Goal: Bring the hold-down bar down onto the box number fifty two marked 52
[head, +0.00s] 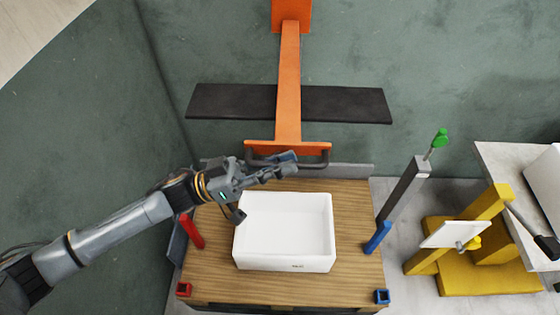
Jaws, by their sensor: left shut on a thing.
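The orange hold-down bar (288,90) is up at the back, above the table. A dark cross-piece (350,104) runs across it, and a dark handle (322,160) is at its near end. My left gripper (291,164) comes in from the left and is shut on this handle, which its fingers partly hide. A white open box (284,262) stands on the wooden table, nearer than the handle and apart from the bar. A small dark mark on its front wall is too small to read. My right gripper is not in view.
The wooden table (355,215) carries a red post (193,232) on the left and a blue-footed dark post (402,195) with a green knob (440,138) on the right. A yellow stand (490,279) with a white panel is further right. Bare wood surrounds the box.

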